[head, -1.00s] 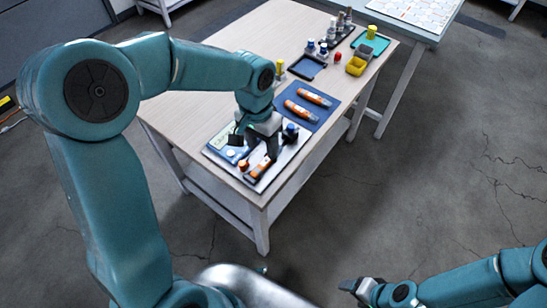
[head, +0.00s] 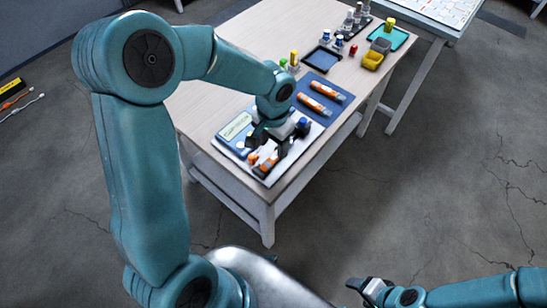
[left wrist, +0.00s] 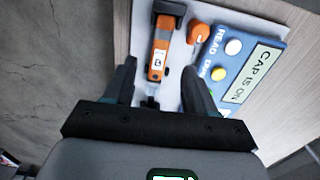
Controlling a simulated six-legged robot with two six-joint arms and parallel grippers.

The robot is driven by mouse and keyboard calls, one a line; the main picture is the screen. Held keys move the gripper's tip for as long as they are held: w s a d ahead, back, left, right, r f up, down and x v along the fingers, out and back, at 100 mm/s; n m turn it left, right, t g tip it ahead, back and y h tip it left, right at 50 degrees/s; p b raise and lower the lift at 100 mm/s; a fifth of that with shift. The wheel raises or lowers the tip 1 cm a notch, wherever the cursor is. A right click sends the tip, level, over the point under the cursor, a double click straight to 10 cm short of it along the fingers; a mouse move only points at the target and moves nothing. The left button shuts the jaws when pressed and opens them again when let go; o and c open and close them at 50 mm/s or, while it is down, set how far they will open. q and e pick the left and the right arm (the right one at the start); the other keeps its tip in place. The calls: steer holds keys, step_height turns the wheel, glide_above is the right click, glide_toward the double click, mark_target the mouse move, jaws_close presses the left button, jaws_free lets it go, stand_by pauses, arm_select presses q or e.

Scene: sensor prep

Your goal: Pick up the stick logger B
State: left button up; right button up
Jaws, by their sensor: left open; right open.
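The stick logger B (left wrist: 158,58) is orange and dark grey with a white label reading B. In the left wrist view it lies between the two fingers of my left gripper (left wrist: 159,72), which is open with gaps on both sides. In the head view my left gripper (head: 268,146) is low over the white tray (head: 262,180) at the table's near end. The logger (head: 267,166) is partly hidden there by the fingers. My right gripper (head: 364,287) is open and empty, away from the table, over the floor.
Beside the logger are an orange knob (left wrist: 198,33) and a blue box (left wrist: 240,66) reading CAP IS ON. Two orange sticks (head: 325,91) lie on a blue mat (head: 338,108). Farther back are a dark tray (head: 322,59), bottles and yellow and grey bins (head: 373,60).

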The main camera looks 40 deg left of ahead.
mark_target(273, 157)
arm_select(q)
step_height(273, 157, down, 6)
steer(key=shift+r, duration=0.25)
steer(key=shift+c, duration=0.3)
jaws_close()
steer(key=shift+r, duration=0.15)
